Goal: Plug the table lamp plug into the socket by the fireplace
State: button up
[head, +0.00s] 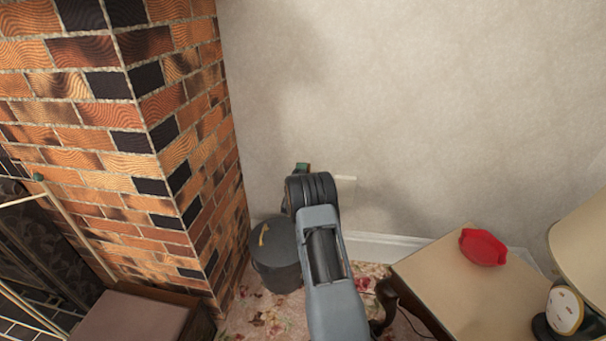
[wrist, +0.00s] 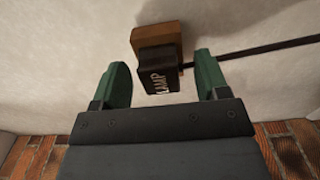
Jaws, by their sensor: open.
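A black plug (wrist: 158,78) with pale lettering that reads LAMP shows in the wrist view. It sits against a brown wooden block (wrist: 157,41) on the pale wall, which looks like the socket; the prongs are hidden. A dark cord (wrist: 255,50) runs from beside it to the right edge. My gripper (wrist: 160,85) is open, with one green finger on each side of the plug and visible gaps between. In the head view my gripper (head: 303,168) is at the wall right of the brick fireplace (head: 150,150); my arm hides the plug there. The table lamp (head: 565,310) stands at the right edge.
A dark lidded bucket (head: 277,262) stands on the floor beside the fireplace, below my gripper. A side table (head: 450,285) at the lower right carries a red object (head: 483,247) and the lamp. A pale plate (head: 346,186) shows on the wall. The wall above is clear.

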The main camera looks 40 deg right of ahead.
jog(key=shift+c, duration=0.5)
dwell(0.3)
grip_shut()
jog(key=shift+p+v, duration=0.85)
jog(key=shift+v, duration=2.05)
